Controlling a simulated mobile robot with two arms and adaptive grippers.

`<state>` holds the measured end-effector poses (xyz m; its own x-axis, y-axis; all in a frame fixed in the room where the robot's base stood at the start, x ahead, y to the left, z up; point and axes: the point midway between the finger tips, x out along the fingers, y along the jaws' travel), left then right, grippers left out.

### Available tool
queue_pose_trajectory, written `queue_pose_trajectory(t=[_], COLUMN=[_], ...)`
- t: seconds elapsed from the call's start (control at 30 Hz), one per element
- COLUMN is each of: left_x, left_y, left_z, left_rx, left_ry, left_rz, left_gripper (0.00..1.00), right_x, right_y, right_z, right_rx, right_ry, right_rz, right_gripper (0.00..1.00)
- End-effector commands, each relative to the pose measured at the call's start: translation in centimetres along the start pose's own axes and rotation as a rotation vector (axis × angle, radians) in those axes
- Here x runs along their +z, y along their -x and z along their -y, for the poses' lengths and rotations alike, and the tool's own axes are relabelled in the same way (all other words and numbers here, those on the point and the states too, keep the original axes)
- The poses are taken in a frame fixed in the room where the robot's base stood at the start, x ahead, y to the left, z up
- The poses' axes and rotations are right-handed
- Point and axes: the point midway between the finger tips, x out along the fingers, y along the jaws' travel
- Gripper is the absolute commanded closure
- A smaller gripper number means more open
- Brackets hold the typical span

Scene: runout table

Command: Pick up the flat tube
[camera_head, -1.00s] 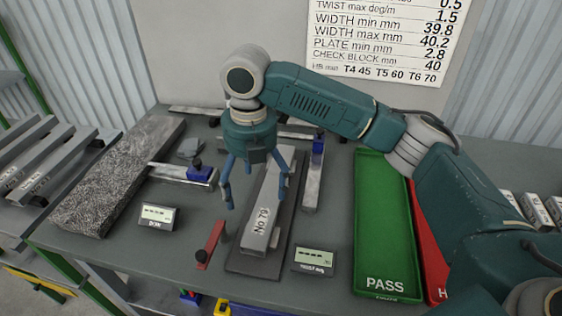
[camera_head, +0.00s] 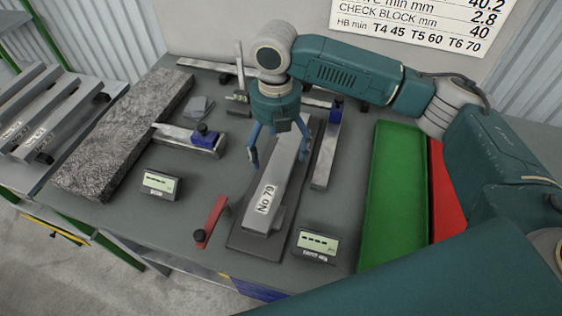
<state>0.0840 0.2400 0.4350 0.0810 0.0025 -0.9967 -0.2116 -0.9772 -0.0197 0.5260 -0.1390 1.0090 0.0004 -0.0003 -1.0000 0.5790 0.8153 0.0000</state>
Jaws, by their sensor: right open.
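The flat tube (camera_head: 268,192), a grey metal bar with a white label reading No 79, lies lengthwise on a dark plate (camera_head: 245,240) in the middle of the table. My right gripper (camera_head: 276,156) is open and points down over the tube's farther half. One finger shows at the tube's left side and the other near its right side. I cannot tell whether they touch it. The gripper hides part of the tube's far end. My left gripper is not in view.
A green tray (camera_head: 395,190) and a red tray (camera_head: 446,205) stand at the right. A speckled block (camera_head: 125,135) lies at the left. Small displays (camera_head: 160,185) (camera_head: 316,245), a red gauge (camera_head: 213,222) and blue-ended bars (camera_head: 190,140) surround the tube.

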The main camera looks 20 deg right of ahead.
Motion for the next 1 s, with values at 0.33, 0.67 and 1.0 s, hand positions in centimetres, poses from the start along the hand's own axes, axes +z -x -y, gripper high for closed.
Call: queue_pose_trajectory(t=[0.33,0.67,1.0], left_x=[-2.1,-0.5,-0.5], left_y=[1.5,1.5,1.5], left_z=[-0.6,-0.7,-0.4], left_rx=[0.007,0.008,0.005], left_ry=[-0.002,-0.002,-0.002], left_rz=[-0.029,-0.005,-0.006], left_gripper=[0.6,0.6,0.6], right_x=[-0.2,-0.2,-0.2], right_y=[-3.7,-3.8,-3.6], right_z=[-0.1,-0.1,-0.2], right_rx=[0.0,0.0,0.001], right_ry=[0.001,0.001,0.001], right_rz=[0.0,0.0,0.001], right_gripper=[0.11,0.39,0.8])
